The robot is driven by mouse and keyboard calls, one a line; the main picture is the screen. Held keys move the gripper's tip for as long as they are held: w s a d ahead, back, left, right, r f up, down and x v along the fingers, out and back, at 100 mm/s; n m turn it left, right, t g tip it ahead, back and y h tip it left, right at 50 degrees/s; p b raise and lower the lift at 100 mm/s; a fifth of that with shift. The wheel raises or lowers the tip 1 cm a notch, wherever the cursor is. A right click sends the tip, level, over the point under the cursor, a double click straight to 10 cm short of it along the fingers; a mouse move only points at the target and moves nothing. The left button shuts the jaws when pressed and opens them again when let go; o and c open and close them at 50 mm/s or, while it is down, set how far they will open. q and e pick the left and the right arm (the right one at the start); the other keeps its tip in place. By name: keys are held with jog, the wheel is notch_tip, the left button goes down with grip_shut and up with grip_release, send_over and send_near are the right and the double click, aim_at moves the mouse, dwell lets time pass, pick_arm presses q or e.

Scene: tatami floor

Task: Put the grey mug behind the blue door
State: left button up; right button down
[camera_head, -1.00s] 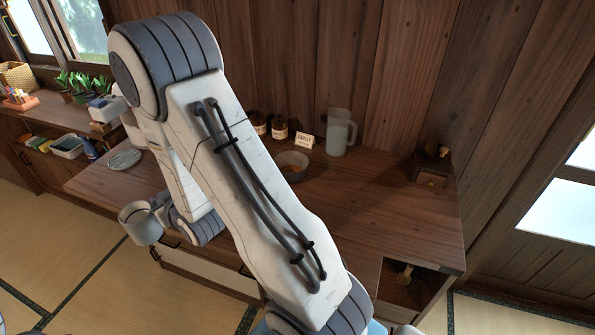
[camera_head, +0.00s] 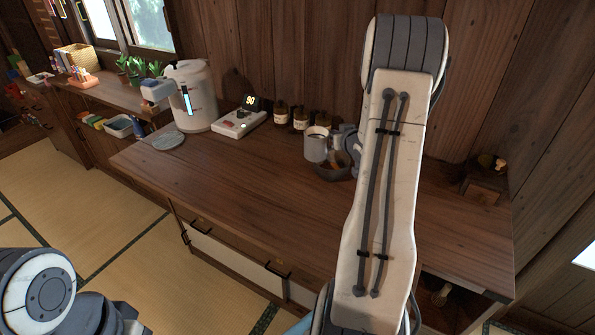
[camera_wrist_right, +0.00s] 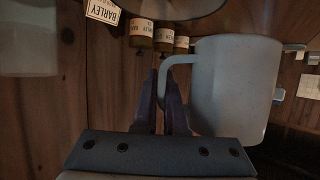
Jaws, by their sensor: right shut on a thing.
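The grey mug (camera_head: 316,146) is upright in the head view, above or in front of a bowl near the back of the counter. My right gripper (camera_head: 352,143) is partly hidden by my arm on the mug's right. In the right wrist view my fingers (camera_wrist_right: 166,105) are shut on the handle of the mug (camera_wrist_right: 235,85). A light blue patch shows at the bottom of the head view beside my arm; I cannot tell whether it is the blue door. My left arm shows at the lower left, with its gripper out of view.
A small wooden box (camera_head: 483,181) is at the right. The counter's front middle is clear.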

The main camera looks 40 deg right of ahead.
jog(key=w+a+f, duration=0.2)
jog(key=w, duration=0.1)
jog(key=w+a+f, duration=0.2)
jog(key=w, duration=0.1)
jog(key=w+a+f, duration=0.2)
jog(key=w, duration=0.1)
jog(key=shift+a+f, duration=0.4)
jog(key=shift+f+p, duration=0.35)
jog(key=shift+f, duration=1.65)
jog(key=shift+f, duration=0.15)
jog(key=c, duration=1)
grip_release()
